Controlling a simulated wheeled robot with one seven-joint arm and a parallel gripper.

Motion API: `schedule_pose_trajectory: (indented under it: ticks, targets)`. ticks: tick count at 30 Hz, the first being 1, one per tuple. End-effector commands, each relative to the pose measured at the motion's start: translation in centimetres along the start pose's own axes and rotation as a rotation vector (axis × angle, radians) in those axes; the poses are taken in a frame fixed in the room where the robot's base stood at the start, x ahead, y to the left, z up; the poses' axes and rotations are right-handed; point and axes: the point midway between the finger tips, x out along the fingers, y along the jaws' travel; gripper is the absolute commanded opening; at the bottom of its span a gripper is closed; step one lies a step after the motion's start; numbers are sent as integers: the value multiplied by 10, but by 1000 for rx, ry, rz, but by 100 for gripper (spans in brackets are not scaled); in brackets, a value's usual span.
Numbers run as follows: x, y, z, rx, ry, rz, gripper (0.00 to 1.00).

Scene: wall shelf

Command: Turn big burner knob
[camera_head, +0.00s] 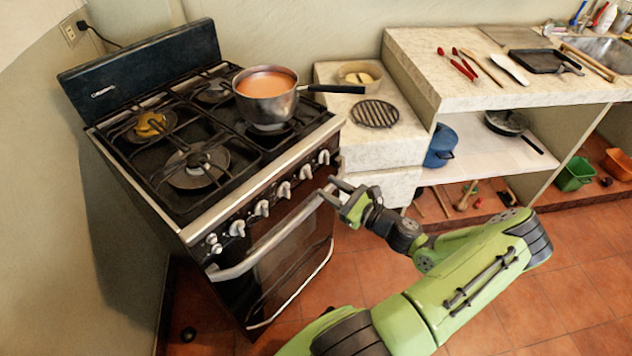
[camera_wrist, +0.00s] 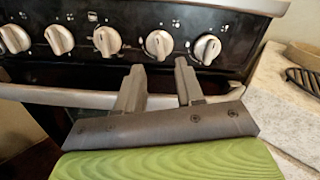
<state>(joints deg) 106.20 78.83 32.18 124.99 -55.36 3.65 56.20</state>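The stove (camera_head: 205,210) has a row of silver knobs on its dark front panel. In the wrist view the knobs, left to right, are a first (camera_wrist: 14,38), second (camera_wrist: 59,39), third (camera_wrist: 107,40), fourth (camera_wrist: 158,44) and fifth (camera_wrist: 206,49). No readable label shows which is the big burner knob. My gripper (camera_head: 334,190) is open and empty near the right end of the oven handle (camera_head: 265,243). In the wrist view my fingers (camera_wrist: 159,72) overlap the handle, below the fourth knob, which lies between their directions. No knob is between the fingertips.
A saucepan (camera_head: 266,92) of orange liquid stands on the back right of the cooktop, its black handle (camera_head: 335,88) reaching over the counter. A stone counter (camera_head: 395,148) with a round rack (camera_head: 375,113) adjoins the stove's right side. The floor in front is open.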

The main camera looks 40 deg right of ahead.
Motion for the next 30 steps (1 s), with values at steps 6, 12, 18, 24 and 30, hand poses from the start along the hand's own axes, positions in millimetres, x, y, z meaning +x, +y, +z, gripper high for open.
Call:
schedule_pose_trajectory:
  ticks: [6, 12, 18, 24, 30]
  targets:
    - [44, 1, -2, -2, 1, 2, 37]
    - [55, 0, 0, 0, 1, -1, 37]
    - [55, 0, 0, 0, 1, -1, 33]
    - [54, 0, 0, 0, 1, -1, 2]
    - [54, 0, 0, -1, 1, -1, 0]
